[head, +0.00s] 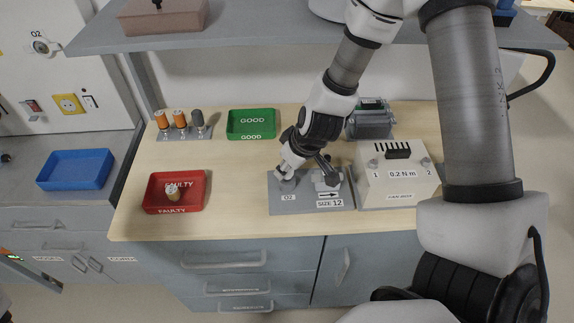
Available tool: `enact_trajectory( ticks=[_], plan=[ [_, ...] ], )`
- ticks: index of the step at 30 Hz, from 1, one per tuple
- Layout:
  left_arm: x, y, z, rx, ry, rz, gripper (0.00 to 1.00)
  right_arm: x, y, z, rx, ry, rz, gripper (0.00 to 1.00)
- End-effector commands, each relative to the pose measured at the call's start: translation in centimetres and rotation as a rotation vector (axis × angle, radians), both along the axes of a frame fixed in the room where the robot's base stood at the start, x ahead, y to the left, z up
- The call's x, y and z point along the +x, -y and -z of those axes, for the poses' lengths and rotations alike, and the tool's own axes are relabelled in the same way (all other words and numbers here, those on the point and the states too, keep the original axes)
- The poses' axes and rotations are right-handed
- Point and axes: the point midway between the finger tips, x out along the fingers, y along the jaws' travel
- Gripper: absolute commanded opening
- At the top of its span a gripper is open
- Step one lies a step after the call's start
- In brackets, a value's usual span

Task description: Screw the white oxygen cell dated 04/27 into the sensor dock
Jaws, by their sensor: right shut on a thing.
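My right gripper (285,166) reaches down over the grey plate labelled O2 and SIZE 12. It is shut on a small pale thing, which looks like the white oxygen cell (287,184), at the sensor dock beside the O2 label (288,198). The fingers hide much of the cell and dock. I cannot read a date or tell how far the cell sits in the dock. My left gripper is not in view.
A red FAULTY tray (154,204) holds a small pale cell (172,193). A green GOOD tray (233,129) looks empty. A rack of orange-topped and grey pieces (180,121) stands left. A box marked 0.2 N m (400,188) stands close right of the plate.

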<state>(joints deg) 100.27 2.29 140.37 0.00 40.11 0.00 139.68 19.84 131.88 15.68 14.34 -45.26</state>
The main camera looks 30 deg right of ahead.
Motion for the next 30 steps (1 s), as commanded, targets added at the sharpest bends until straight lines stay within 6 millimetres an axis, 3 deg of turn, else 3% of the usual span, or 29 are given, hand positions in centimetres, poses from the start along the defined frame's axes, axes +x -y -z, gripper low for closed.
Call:
enact_trajectory(
  ticks=[30],
  plan=[
    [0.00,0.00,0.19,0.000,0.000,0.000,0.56,-0.07,-0.03,0.84,0.000,0.000,0.000,0.00]
  ],
)
